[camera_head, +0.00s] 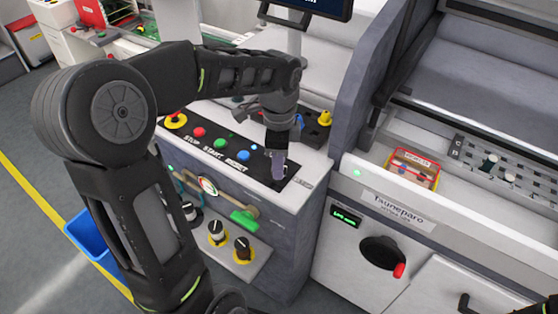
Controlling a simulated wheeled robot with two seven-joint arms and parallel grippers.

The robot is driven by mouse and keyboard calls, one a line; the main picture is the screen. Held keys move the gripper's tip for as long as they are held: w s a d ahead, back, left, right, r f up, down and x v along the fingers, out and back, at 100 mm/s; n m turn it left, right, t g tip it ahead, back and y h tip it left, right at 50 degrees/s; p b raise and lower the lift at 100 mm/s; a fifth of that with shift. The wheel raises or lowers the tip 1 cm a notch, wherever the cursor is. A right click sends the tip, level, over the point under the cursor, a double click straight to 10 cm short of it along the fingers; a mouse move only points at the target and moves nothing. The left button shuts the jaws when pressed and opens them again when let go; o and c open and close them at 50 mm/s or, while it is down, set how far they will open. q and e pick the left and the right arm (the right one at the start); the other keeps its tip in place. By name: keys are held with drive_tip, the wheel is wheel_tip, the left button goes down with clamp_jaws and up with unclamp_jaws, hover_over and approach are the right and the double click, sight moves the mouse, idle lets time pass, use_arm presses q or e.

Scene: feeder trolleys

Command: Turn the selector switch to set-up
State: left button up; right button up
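A black control panel (205,141) lies on top of the grey and white cabinet, marked STOP, START and RESET. It carries a red button (198,132), a green button (219,143) and a blue button (243,155). My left gripper (278,172) points down over the right end of this panel, to the right of the blue button. Its fingers look close together, but whether they are open or shut does not show. The selector switch cannot be made out; the gripper covers that part of the panel.
A yellow-ringed button (176,121) sits at the panel's left end. A yellow knob (325,118) stands behind the gripper. A screen (318,5) hangs above. A machine with a red-tipped rotary handle (383,254) stands at right.

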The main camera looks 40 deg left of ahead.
use_arm(q)
drive_tip(key=shift+r, duration=0.1)
wheel_tip(320, 180, up, 8)
drive_tip(key=shift+f+b, duration=0.2)
drive_tip(key=shift+b, duration=0.1)
idle(0.3)
idle(0.4)
